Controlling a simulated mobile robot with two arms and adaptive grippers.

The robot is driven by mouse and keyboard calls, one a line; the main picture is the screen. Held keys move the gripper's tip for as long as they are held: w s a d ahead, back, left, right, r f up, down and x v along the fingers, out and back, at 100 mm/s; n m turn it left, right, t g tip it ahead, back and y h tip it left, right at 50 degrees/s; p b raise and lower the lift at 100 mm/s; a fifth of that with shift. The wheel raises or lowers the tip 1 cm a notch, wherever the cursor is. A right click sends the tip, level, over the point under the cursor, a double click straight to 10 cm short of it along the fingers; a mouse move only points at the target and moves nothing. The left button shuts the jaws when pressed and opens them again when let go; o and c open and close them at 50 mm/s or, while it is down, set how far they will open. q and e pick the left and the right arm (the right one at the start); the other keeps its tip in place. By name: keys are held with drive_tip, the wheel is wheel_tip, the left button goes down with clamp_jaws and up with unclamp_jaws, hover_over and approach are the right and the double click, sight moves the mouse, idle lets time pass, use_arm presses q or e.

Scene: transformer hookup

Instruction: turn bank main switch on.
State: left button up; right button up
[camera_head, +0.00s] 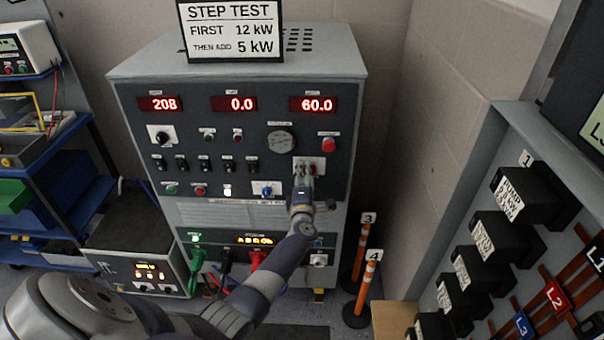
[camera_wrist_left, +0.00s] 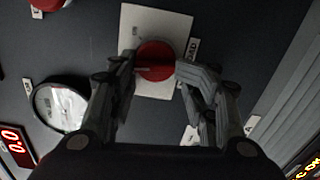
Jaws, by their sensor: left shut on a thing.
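A red rotary knob (camera_wrist_left: 157,52) sits on a white square plate (camera_wrist_left: 140,22) on the dark front panel of the grey load bank (camera_head: 135,66). A partly hidden label beside the plate seems to end in "AD". In the head view the plate (camera_head: 317,161) is at the panel's right side, below a red button, and my gripper covers most of it. My left gripper (camera_head: 304,177) is at the plate; in the wrist view its two fingers (camera_wrist_left: 158,72) are shut on the knob from both sides. My right gripper is out of view.
The red displays (camera_head: 237,104) read 208, 0.0 and 60.0. A "STEP TEST" sign (camera_head: 231,30) stands on top. Several toggles, buttons and a round gauge (camera_head: 281,141) are near my gripper. Posts (camera_head: 367,282) stand right of the cabinet; cables plug in below.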

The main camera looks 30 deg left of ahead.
use_arm(q)
drive_tip(key=m+p, duration=0.1)
drive_tip(key=m, duration=0.2)
drive_tip(key=m+p, duration=0.1)
drive_tip(key=m, duration=0.2)
drive_tip(key=a+r+m+p, duration=0.1)
drive_tip(key=m, duration=0.3)
drive_tip(key=shift+s, duration=0.15)
drive_tip(key=shift+s+d+f, duration=0.1)
drive_tip(key=shift+s+f, duration=0.05)
drive_tip(key=shift+f, duration=0.15)
idle(0.3)
drive_tip(key=o, duration=0.9)
drive_tip(key=shift+c, duration=0.2)
drive_tip(key=shift+f, duration=0.1)
drive_tip(key=s+a+v, duration=0.1)
drive_tip(key=v, duration=1.1)
drive_tip(key=shift+a, duration=0.2)
